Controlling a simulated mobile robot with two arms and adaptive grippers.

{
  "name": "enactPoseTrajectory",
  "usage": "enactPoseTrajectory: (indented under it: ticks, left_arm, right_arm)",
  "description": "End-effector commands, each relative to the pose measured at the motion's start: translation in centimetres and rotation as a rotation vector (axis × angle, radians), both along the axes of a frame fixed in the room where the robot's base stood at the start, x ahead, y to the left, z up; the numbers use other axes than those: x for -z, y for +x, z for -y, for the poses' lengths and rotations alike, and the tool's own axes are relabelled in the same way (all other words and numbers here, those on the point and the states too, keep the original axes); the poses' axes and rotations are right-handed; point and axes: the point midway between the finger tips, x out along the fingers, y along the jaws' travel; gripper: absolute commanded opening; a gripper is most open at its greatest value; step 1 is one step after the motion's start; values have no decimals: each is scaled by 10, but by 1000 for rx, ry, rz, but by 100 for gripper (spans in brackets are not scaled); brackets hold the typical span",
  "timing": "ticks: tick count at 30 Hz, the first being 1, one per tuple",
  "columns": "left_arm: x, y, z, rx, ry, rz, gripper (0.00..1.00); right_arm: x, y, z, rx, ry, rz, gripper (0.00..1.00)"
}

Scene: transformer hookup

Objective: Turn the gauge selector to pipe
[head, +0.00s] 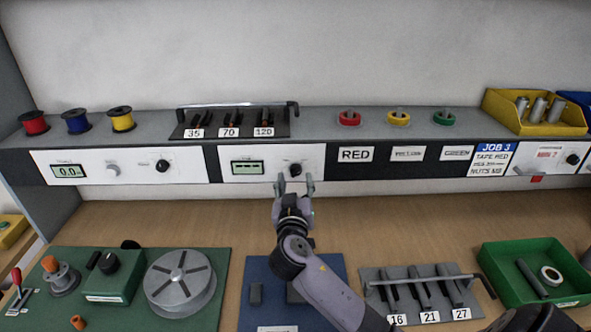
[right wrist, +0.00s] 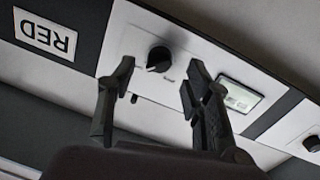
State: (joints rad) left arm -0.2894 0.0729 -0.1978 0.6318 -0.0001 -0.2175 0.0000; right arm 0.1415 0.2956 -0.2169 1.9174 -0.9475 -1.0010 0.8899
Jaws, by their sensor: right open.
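The likely gauge selector is a black round knob (head: 295,169) on the white middle panel (head: 232,153) of the shelf front, right of a small green display (head: 248,167) showing dashes. In the right wrist view the knob (right wrist: 158,59) has a pale pointer mark; its small label is too blurred to read. My right gripper (head: 296,181) is open, its fingers pointing at the panel just below the knob in the head view. In the right wrist view the knob appears between and slightly beyond the fingertips (right wrist: 160,76), with no visible contact. My left gripper is not in view.
Left of it, another white panel has a display (head: 69,171), a grey knob (head: 113,169) and a black knob (head: 162,166). A tool rack (head: 190,130) stands on the shelf above. A blue mat (head: 258,272), a green board (head: 130,254) and a green tray (head: 500,250) sit below.

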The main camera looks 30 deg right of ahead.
Motion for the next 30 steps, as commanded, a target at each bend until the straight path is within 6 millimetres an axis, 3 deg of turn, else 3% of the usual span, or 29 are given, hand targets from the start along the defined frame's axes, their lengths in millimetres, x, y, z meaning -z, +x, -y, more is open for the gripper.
enactPoseTrajectory:
  ticks: [6, 17, 30]
  left_arm:
    - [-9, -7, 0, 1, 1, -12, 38]
    - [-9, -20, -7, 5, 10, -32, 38]
    - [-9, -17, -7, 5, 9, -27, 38]
  right_arm:
    - [-1, 21, 15, 0, -1, -1, 46]
    - [1, 25, 18, -1, 1, -1, 46]
    - [1, 25, 18, -1, 1, -1, 17]
